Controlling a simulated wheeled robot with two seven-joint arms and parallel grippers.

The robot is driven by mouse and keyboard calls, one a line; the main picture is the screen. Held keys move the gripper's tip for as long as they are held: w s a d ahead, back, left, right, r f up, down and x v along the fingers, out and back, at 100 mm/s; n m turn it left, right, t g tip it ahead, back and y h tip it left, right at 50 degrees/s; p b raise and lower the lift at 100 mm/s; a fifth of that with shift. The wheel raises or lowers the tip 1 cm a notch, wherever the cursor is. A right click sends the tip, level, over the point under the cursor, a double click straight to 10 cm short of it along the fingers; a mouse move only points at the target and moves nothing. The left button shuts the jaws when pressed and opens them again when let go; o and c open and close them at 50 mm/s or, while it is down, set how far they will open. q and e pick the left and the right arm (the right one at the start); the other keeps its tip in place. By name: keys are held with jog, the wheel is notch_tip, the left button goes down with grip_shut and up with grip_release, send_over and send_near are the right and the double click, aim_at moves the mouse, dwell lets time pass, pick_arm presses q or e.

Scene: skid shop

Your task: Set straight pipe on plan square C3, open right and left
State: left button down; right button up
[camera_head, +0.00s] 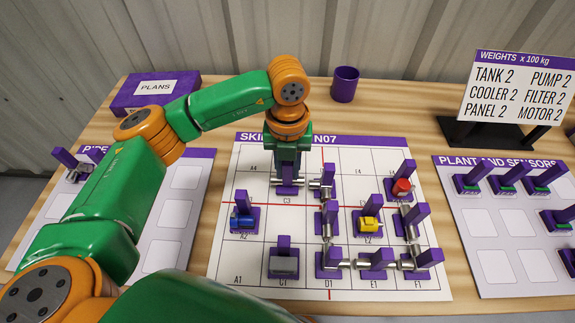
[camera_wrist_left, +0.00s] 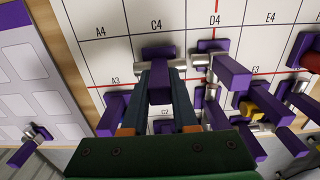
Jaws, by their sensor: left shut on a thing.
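My left gripper (camera_head: 288,165) points down over square C3 of the plan board (camera_head: 263,157), shut on the purple upright grip of a straight pipe (camera_head: 287,183). The left wrist view shows the fingers (camera_wrist_left: 160,95) on both sides of this grip, with the grey pipe (camera_wrist_left: 157,52) beyond. The pipe lies left to right, its ends facing left and right. It is over the C3 area, close to the line under C4. Its right end is close to the pipe piece (camera_head: 326,184) at D3; I cannot tell whether they touch, or whether the pipe rests on the board. My right gripper is not in view.
Pipe pieces stand in column D, along row 1 and in column F. A blue part (camera_head: 242,217), a yellow part (camera_head: 369,223), a red part (camera_head: 401,187) and a grey block (camera_head: 284,265) stand on the board. Column A's upper squares are clear. A purple cup (camera_head: 344,85) stands behind.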

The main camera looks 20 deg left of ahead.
pick_arm(q)
jog(key=shift+f+b, duration=0.7)
dwell(0.8)
jog(key=c, duration=0.6)
grip_release()
jog(key=shift+r+p, duration=0.4)
jog(key=shift+r, duration=0.25)
notch_tip(320, 180, up, 7)
jog(key=p, duration=0.5)
jog(key=shift+r, duration=0.1)
